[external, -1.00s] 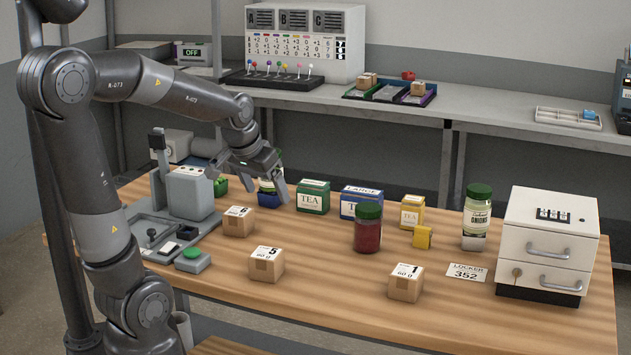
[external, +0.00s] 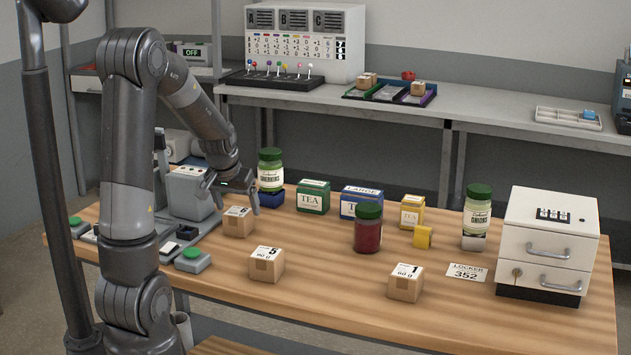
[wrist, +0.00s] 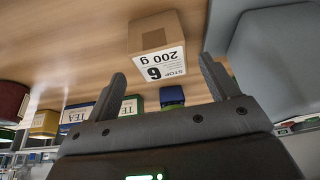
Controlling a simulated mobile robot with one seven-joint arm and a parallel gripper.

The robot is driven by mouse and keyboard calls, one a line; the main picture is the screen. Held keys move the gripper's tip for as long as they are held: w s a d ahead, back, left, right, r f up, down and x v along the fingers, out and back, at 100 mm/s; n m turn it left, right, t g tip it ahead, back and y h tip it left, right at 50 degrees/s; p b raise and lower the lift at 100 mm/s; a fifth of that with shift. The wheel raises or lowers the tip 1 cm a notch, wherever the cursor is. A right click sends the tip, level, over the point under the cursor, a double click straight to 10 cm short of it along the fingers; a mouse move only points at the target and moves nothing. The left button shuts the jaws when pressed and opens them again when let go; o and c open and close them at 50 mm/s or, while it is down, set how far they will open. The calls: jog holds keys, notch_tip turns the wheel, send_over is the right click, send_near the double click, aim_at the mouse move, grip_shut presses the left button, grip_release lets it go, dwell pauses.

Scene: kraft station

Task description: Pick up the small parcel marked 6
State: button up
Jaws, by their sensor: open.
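The small parcel marked 6 (external: 237,222) is a brown cardboard cube with a white label, standing on the wooden table beside the grey machine. In the wrist view the parcel (wrist: 155,38) appears upside down, its label reading 6 and 200 g, just beyond the fingertips and roughly between them. My gripper (external: 232,199) is above the parcel, close to its top. In the wrist view my gripper (wrist: 162,75) has its fingers wide apart with nothing between them. I cannot tell if a finger touches the parcel.
The grey machine (external: 190,193) stands close on the parcel's left. Parcel 5 (external: 266,265) and parcel 1 (external: 405,283) stand in front. A green-lidded jar (external: 270,170), a green tea box (external: 313,197) and a red jar (external: 367,230) are behind and to the right. The table between parcels is clear.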

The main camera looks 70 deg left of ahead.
aim_at(238, 211)
jog(key=shift+x, duration=2.55)
jog(key=shift+s, duration=0.2)
jog(key=shift+c, duration=0.3)
jog(key=c, duration=1.1)
